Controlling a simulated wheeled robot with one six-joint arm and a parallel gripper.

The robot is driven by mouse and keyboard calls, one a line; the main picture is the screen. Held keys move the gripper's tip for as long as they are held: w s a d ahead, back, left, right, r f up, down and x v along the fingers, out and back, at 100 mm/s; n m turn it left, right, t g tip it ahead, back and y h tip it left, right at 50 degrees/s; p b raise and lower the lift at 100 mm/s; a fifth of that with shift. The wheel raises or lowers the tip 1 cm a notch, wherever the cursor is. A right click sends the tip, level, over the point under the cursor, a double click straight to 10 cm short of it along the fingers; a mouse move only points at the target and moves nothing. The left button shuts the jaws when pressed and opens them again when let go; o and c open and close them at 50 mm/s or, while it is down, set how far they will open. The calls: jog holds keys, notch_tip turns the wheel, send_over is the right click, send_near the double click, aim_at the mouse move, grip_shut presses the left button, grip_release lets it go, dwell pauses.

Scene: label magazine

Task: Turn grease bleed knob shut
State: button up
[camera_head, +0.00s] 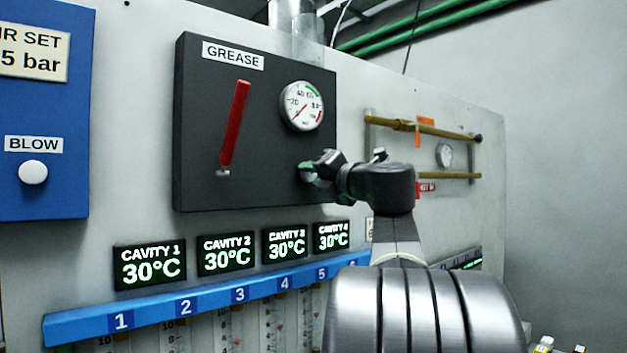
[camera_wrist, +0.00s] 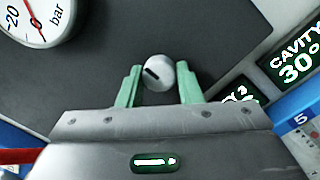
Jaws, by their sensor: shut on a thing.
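The grease bleed knob (camera_wrist: 159,73) is a small round pale knob with a black slot-like mark on its face. It sits on the dark grease panel (camera_head: 215,110), below the pressure gauge (camera_head: 302,106). In the wrist view my gripper (camera_wrist: 160,78) has one pale green finger on each side of the knob and is shut on it. The black mark runs aslant, between the fingers. In the head view my gripper (camera_head: 309,172) is at the panel's lower right, and it hides most of the knob.
A red lever (camera_head: 235,125) stands left of the gauge on the same panel. Cavity displays (camera_head: 149,265) and a blue numbered rail (camera_head: 210,297) run below. Brass rods (camera_head: 425,127) are mounted at the right. The panel between lever and knob is clear.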

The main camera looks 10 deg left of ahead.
jog(key=shift+f+n, duration=0.15)
jog(key=shift+n, duration=0.25)
jog(key=o, duration=1)
jog(key=b+v, duration=0.3)
jog(key=v, duration=1)
jog(key=shift+s+d, duration=0.25)
jog(key=shift+d, duration=0.1)
jog(key=shift+a, duration=0.1)
jog(key=p+x, duration=0.3)
jog(key=x, duration=1.1)
jog(key=shift+s+d, duration=0.1)
jog(key=shift+d, duration=0.15)
